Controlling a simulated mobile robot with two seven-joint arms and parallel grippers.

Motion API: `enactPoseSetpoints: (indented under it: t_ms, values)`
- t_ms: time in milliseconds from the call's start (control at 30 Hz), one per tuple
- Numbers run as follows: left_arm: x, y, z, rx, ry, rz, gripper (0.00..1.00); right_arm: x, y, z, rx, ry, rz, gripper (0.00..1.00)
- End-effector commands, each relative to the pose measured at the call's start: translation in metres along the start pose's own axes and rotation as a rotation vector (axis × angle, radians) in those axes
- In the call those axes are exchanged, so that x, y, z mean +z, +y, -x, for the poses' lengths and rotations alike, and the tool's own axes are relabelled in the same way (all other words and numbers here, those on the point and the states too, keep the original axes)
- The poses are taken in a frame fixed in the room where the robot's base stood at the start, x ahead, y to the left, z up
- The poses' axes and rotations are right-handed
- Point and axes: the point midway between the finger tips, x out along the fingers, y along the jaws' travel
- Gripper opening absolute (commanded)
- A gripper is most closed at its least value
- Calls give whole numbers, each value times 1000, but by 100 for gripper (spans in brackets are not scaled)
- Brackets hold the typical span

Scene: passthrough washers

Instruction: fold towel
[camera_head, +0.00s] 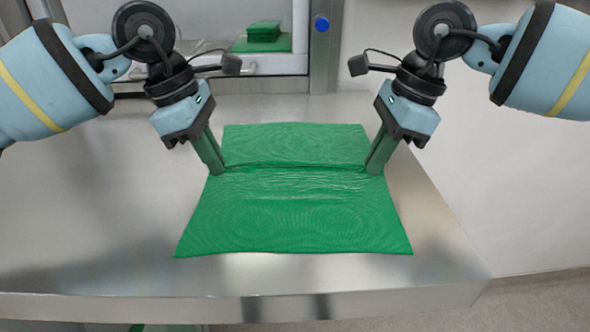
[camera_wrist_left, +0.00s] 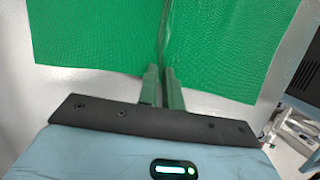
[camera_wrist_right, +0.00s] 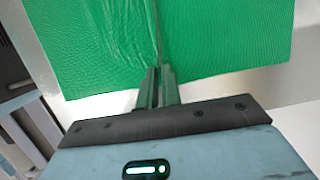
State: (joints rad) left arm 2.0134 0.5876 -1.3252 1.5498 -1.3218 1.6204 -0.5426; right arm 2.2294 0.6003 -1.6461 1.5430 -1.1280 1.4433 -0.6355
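A green towel (camera_head: 295,215) lies spread on the metal table, with a raised crease running across it between my two grippers. My left gripper (camera_head: 217,170) is at the towel's left edge, its fingers close together on the crease; the left wrist view shows the towel (camera_wrist_left: 95,40) pinched up between the fingertips (camera_wrist_left: 161,70). My right gripper (camera_head: 375,170) is at the right edge on the same crease; the right wrist view shows the towel (camera_wrist_right: 90,45) gathered into the fingertips (camera_wrist_right: 158,70). Most of the towel lies flat on both sides of the crease.
The metal table (camera_head: 110,220) is clear left of the towel, and its right edge (camera_head: 445,220) is close to the towel. Behind the table is a framed opening with a stack of folded green cloths (camera_head: 263,32) inside. A blue button (camera_head: 321,23) is on the frame.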

Motion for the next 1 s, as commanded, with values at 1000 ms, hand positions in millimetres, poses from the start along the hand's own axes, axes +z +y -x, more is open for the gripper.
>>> enactPoseSetpoints:
  t_ms: [1000]
  values:
    - [19, -12, 64, 77, 2, -23, 0, 20, 13, 64, -78, 3, 24, 0]
